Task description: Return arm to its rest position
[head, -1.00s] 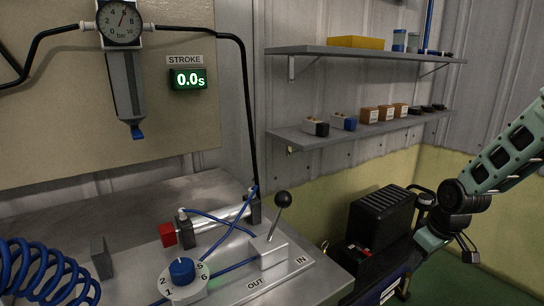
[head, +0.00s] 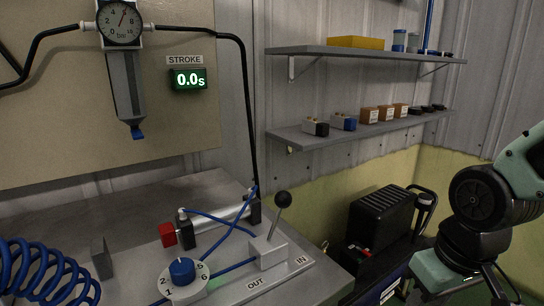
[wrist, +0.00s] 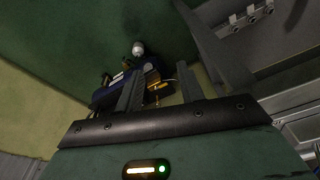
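My arm (head: 490,205) is at the right edge of the head view, a pale green link with dark round joints, bent downward. Its lower end runs toward the bottom right, and the gripper itself is not visible there. In the wrist view my gripper (wrist: 160,72) shows two dark fingers standing apart with a gap between them. Nothing is held between them. Beyond the fingers are the green floor and a dark cluster of equipment.
A workbench (head: 60,205) carries a lever (head: 281,212), a blue dial (head: 182,270) and a cylinder with a red end. A black case (head: 382,215) stands on the right, close to my arm. Wall shelves (head: 350,134) hold small parts. The display (head: 188,79) reads 0.0s.

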